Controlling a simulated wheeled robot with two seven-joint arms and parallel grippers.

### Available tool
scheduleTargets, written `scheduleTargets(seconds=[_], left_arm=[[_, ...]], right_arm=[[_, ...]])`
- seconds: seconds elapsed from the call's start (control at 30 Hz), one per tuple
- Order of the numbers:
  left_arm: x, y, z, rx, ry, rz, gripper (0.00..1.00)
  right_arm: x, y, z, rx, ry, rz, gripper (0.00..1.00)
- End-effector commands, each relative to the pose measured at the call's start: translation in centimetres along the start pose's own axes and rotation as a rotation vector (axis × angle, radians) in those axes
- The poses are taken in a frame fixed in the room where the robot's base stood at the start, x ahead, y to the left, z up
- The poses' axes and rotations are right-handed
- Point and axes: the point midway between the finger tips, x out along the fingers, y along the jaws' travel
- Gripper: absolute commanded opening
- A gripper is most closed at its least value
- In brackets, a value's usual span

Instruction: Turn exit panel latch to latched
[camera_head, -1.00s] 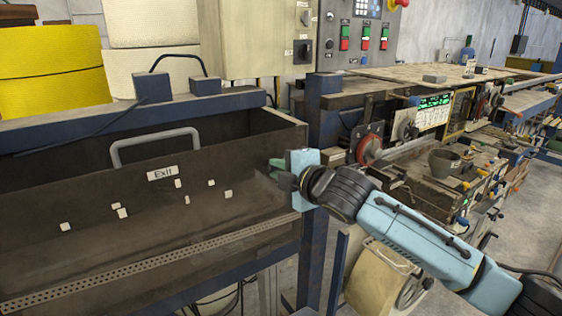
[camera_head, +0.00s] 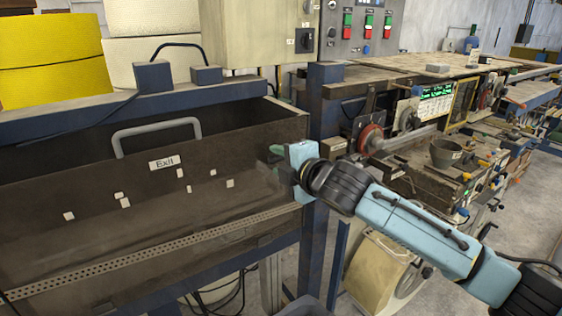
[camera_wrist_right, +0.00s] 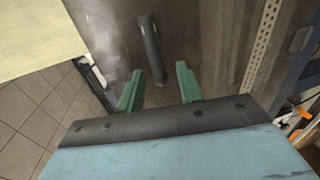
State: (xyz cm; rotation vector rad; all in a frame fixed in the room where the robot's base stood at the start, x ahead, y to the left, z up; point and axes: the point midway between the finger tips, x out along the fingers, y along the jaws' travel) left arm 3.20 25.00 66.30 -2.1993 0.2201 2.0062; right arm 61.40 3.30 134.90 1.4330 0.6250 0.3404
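The exit panel (camera_head: 90,190) is a dark brown metal panel with an "Exit" label (camera_head: 164,162) and a grey bar handle (camera_head: 156,130) above it. A dark grey, bar-shaped latch (camera_wrist_right: 152,48) shows in the right wrist view, ahead of the fingers, its lower end at the gap between them. My right gripper (camera_head: 275,160) is at the panel's right end. In the right wrist view its two green fingers (camera_wrist_right: 158,86) are apart, with nothing clearly gripped. The latch is not clear in the head view, and contact with it cannot be told. My left gripper is not in view.
A blue frame post (camera_head: 315,200) stands just right of the panel. A perforated strip (camera_head: 150,252) runs along the panel's lower edge. Further right is a cluttered machine bench (camera_head: 430,185) with a cup. A control box (camera_head: 245,40) is behind.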

Motion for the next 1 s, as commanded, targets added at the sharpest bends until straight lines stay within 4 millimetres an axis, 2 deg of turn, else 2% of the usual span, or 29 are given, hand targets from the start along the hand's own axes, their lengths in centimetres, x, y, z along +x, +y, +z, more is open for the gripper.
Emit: scheduleTargets(seconds=[0.27,0.43,1.0], left_arm=[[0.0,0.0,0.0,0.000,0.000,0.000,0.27],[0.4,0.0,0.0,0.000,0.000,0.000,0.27],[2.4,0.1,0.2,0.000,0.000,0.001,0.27]], right_arm=[[-0.1,0.0,0.0,0.002,0.001,0.000,0.36],[-1.4,-0.1,0.1,0.002,0.000,0.000,0.36],[-11.2,-0.2,0.0,0.000,0.001,0.000,0.36]])
